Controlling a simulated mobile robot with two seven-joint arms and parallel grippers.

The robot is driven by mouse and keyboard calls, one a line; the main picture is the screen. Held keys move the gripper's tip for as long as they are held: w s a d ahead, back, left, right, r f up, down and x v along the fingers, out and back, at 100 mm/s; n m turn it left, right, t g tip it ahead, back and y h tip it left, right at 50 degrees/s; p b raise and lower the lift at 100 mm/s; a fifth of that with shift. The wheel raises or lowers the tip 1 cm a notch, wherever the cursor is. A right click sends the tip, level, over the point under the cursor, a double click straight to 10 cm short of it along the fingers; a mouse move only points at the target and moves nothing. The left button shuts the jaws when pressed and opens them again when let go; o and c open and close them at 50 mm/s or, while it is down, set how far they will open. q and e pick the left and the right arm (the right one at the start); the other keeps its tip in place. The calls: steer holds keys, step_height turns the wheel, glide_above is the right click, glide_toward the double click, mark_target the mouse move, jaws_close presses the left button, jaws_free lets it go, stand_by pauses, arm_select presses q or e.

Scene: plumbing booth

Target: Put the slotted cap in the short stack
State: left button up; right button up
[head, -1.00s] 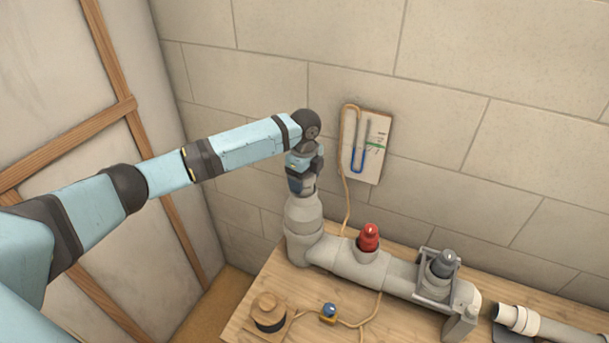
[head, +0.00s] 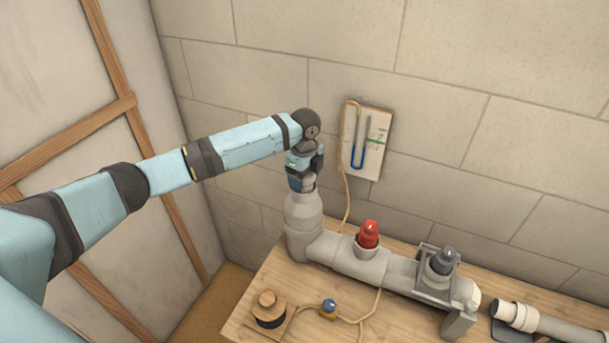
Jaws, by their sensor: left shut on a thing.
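My left gripper (head: 301,186) points down at the mouth of the grey upright pipe (head: 303,212) at the left end of the pipe run. It is shut on a small grey piece, seemingly the slotted cap (head: 308,184). The cap is mostly hidden by the fingers, and its slot cannot be made out. I cannot tell whether it sits in the mouth or just above it. A red plug (head: 369,234) stands in the middle opening, and a dark grey plug (head: 442,260) in the framed right opening. My right gripper is out of view.
A gauge board (head: 375,158) with a blue U-tube hangs on the wall, its tan hose running down behind the pipe. A wooden knob piece (head: 267,299) and a blue-topped fitting (head: 328,307) lie in front. A loose pipe (head: 545,324) lies at right.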

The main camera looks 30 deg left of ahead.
arm_select(q)
steer(key=o, duration=1.1)
steer(key=shift+c, duration=0.2)
steer(key=shift+r, duration=0.35)
step_height(320, 180, up, 13)
steer(key=b, duration=0.2)
steer(key=shift+b, duration=0.3)
